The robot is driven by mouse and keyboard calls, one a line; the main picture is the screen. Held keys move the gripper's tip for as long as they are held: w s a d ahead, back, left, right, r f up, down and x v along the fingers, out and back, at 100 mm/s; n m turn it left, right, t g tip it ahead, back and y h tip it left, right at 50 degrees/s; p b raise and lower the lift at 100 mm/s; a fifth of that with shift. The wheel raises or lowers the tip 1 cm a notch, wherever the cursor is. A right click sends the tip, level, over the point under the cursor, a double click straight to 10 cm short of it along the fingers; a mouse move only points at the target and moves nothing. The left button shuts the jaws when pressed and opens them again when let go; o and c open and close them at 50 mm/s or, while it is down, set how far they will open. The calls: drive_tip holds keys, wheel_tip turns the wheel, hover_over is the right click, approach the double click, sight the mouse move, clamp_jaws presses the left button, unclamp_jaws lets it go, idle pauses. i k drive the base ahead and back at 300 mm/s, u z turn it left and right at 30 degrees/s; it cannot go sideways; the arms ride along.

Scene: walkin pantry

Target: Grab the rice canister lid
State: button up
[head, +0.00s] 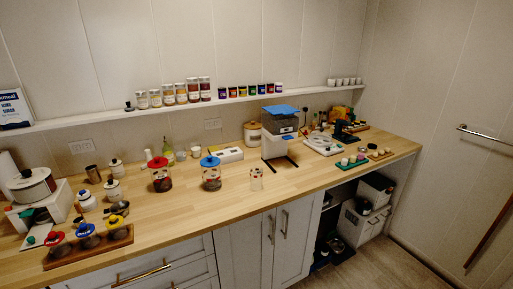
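Two clear jars stand mid-counter: one with a red lid (157,162), one with a blue lid (209,161). Both lids sit on their jars. A white canister with a tan lid (252,125) stands at the back, beside a grey and white box-shaped unit (276,145) with a blue top (281,109). Small white lidded canisters (113,190) stand at the left. Labels are too small to read, so I cannot tell which one is the rice canister. My gripper is not in view.
A wooden tray (88,246) with several coloured-top items lies at the front left. A small clear jar (256,180) stands near the middle. A shelf (180,107) with jars runs along the wall. The front middle of the wooden counter (185,205) is clear.

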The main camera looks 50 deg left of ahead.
sight(210, 161)
drive_tip(key=u, duration=0.35)
drive_tip(key=i, duration=1.15)
drive_tip(key=u, duration=1.85)
drive_tip(key=i, duration=1.15)
drive_tip(key=u, duration=1)
